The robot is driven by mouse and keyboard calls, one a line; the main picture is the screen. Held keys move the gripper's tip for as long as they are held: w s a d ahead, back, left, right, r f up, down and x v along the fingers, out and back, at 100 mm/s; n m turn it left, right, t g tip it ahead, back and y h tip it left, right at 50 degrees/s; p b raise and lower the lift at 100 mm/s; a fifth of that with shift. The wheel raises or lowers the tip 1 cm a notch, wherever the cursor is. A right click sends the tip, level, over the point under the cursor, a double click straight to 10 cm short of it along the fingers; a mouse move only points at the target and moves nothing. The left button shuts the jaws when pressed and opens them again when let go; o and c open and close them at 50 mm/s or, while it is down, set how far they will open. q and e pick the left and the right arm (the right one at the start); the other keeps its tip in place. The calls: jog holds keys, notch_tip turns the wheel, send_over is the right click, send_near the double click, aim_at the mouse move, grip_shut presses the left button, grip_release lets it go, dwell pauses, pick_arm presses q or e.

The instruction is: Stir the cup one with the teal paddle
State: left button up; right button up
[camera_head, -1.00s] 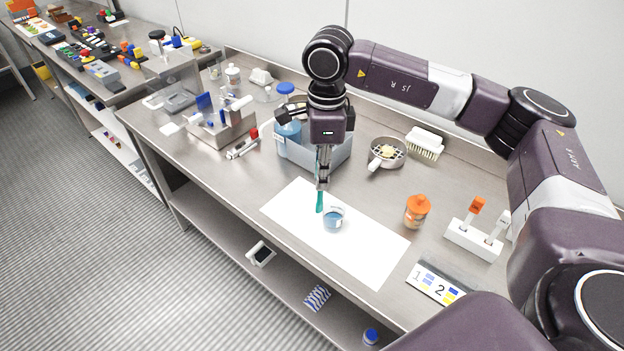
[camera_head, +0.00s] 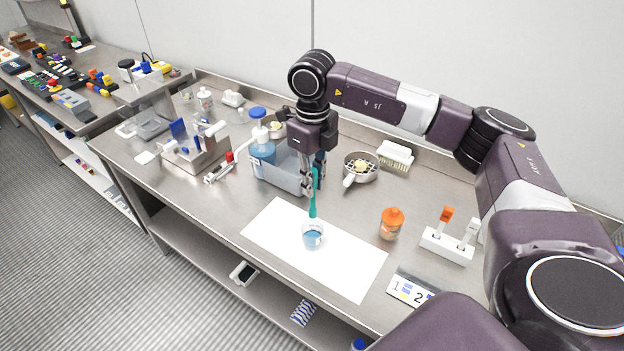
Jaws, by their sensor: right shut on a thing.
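The cup (camera_head: 313,238) is small and clear with blue liquid, standing on a white mat (camera_head: 345,265) on the steel bench. My right gripper (camera_head: 312,182) points down behind the cup in the picture and is shut on the teal paddle (camera_head: 313,202). The paddle hangs nearly upright. Its lower end shows just above the cup's far rim; I cannot tell whether it is over the cup or behind it. The fingers hide the paddle's upper part. My left gripper is not in view.
An orange-lidded jar (camera_head: 391,224), a white holder with tagged tools (camera_head: 447,245) and a numbered card (camera_head: 410,292) are to the right. The mat is otherwise clear.

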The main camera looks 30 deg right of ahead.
aim_at(312, 208)
notch_tip(312, 208, down, 4)
jog(key=shift+r+b, duration=0.25)
jog(key=shift+b, duration=0.65)
jog(key=shift+f+b, duration=2.7)
jog(key=shift+f, duration=0.85)
